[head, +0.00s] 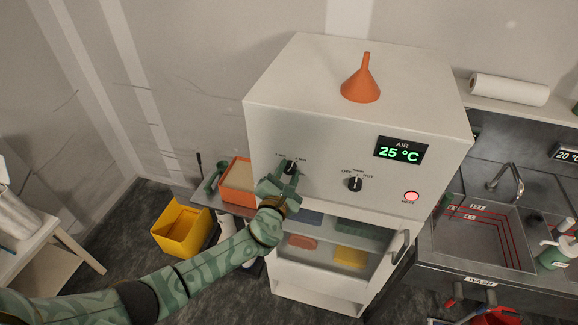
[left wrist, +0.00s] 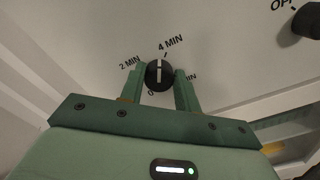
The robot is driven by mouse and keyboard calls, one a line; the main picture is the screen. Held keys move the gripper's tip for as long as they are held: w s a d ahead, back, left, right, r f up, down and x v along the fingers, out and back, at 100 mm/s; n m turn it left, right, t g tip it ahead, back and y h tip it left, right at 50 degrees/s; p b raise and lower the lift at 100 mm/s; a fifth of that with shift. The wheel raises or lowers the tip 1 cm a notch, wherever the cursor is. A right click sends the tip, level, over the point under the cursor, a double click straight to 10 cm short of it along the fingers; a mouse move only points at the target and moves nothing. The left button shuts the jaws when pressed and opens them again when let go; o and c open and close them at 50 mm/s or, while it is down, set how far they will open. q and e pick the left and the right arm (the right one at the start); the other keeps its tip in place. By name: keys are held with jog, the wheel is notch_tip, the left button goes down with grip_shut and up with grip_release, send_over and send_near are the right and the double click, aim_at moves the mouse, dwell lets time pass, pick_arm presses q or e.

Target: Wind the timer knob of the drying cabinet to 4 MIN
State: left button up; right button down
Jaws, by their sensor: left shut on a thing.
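The timer knob (left wrist: 160,74) is a round black knob with a white line, on the pale front of the drying cabinet (head: 335,95). In the left wrist view its line stands nearly upright, its upper end close to the 4 MIN mark and seemingly a little left of it. The 2 MIN label is left of the knob, 0 lies below, and another MIN label on the right is partly covered. My green left gripper (left wrist: 160,88) is shut on the knob, one finger on each side. In the head view it covers part of the knob (head: 290,167). My right gripper is not in view.
Another black knob (head: 355,184), a display (head: 401,150) reading 25 °C and a lit red button (head: 411,197) are on the front. An orange funnel (head: 361,80) stands on top. A yellow bin (head: 181,228) is at left, a sink (head: 484,236) at right.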

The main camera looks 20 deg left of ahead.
pick_arm(q)
jog(key=o, duration=0.7)
jog(key=shift+s+a+f, duration=0.1)
jog(key=shift+s+f, duration=0.05)
jog(key=shift+f, duration=0.25)
jog(key=o, duration=0.3)
jog(key=shift+a, duration=0.1)
